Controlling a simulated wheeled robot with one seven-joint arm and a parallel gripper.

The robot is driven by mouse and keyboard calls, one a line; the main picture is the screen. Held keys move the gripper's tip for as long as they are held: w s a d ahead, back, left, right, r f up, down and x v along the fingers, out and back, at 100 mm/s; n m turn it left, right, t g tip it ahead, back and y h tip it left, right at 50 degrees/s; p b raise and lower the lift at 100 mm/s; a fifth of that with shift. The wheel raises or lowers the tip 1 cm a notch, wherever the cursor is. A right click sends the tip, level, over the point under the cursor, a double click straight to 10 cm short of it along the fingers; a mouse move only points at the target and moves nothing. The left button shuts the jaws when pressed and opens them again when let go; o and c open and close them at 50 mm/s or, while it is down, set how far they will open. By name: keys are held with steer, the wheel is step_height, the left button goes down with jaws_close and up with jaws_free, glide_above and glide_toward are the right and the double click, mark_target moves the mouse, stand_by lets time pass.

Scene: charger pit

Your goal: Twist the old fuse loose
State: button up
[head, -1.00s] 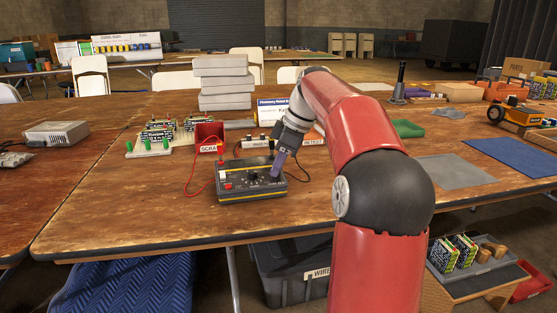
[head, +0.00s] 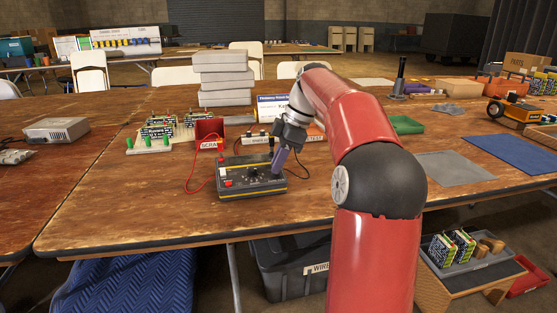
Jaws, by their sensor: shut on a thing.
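The black charger box (head: 249,186) with a yellow stripe, a white switch and red parts sits near the front of the brown table. My gripper (head: 277,171) points down at the right end of its top face. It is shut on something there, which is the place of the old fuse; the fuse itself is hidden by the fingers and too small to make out. A red bin labelled SCRAP (head: 208,133) stands behind the box to the left.
A red cable runs from the box's left side, a dark one on the right. Grey (head: 452,169) and blue mats lie right. The table's front left is clear.

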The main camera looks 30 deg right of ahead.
steer(key=shift+w+f+n+g, duration=0.1)
steer(key=shift+n+g, duration=0.2)
steer(key=shift+n, duration=0.7)
steer(key=o, duration=0.9)
steer(key=shift+c, duration=0.2)
steer(key=shift+r, duration=3.1)
